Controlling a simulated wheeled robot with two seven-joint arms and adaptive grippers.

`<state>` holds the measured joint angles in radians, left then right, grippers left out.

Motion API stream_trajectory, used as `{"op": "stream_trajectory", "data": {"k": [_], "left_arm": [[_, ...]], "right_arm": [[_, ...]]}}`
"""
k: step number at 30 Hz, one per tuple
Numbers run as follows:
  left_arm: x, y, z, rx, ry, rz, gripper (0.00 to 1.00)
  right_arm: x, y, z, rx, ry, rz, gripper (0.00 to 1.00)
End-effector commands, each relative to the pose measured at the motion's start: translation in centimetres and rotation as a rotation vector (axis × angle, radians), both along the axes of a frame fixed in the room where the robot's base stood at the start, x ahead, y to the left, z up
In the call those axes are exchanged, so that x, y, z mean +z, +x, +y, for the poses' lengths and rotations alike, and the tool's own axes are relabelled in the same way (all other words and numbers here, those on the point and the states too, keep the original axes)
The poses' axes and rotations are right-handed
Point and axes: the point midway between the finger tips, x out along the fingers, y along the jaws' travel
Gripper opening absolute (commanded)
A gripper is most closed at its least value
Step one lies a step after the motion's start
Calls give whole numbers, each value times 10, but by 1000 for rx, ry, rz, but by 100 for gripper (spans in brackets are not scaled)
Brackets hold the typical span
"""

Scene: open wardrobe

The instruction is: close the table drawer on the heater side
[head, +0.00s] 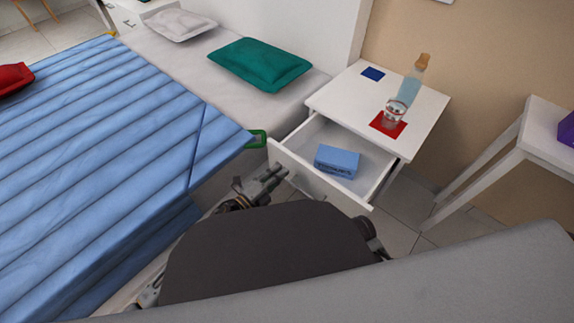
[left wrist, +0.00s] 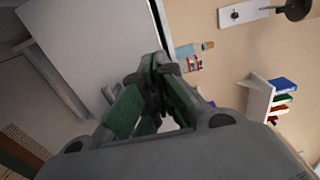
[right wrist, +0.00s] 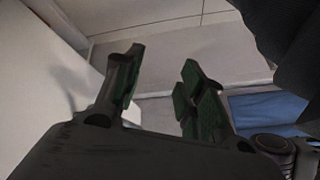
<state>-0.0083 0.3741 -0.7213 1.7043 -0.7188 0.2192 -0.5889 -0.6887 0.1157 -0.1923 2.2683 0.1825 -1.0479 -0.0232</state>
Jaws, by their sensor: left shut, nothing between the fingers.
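The drawer (head: 360,193) of the white bedside table (head: 345,90) is pulled well out. A blue box (head: 337,160) lies in it. My left gripper (head: 280,172) is shut and empty. In the head view it appears at the left end of the drawer front; I cannot tell whether it touches. In the left wrist view the left fingertips (left wrist: 160,62) come together beside a white furniture surface. My right gripper (right wrist: 162,62) has its fingers apart with nothing between them in the right wrist view. In the head view it is mostly hidden by my body. No heater is recognizable.
The bed with a blue cover (head: 100,130) is at the left. A second white table (head: 548,130) is at the right. Floor shows between the tables.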

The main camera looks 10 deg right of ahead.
Motion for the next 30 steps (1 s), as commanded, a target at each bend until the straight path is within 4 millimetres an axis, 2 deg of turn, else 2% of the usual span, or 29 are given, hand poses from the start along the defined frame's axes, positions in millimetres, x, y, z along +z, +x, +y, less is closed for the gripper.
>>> {"op": "stream_trajectory", "data": {"k": [13, 30], "left_arm": [[0, 22, -29, -1, -2, 0, 0], [0, 26, -34, 0, -1, -1, 0]], "right_arm": [[-29, -5, 4, -18, 35, -17, 40], [-29, -2, 5, -21, 40, -33, 40]]}}
